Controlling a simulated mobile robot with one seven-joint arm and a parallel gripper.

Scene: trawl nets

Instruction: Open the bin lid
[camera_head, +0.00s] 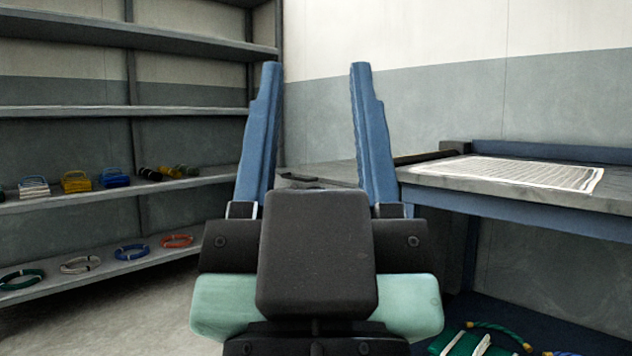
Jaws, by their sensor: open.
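My gripper (315,68) fills the centre of the view, its two blue fingers spread apart and pointing up and away. Nothing shows between the fingertips. Beyond and between the fingers is a grey flat top (335,171), which looks like the bin lid. It appears closed and level. A dark bar (299,178), perhaps its handle, lies near its left front edge. My gripper hides most of the bin's body and much of the lid.
A grey shelf rack (70,112) at the left holds several coloured blocks and cord rings. At the right is a blue-edged workbench (480,184) with a printed sheet (510,172). A green bundle with rope (475,342) lies below it. Bare floor (140,315) shows at lower left.

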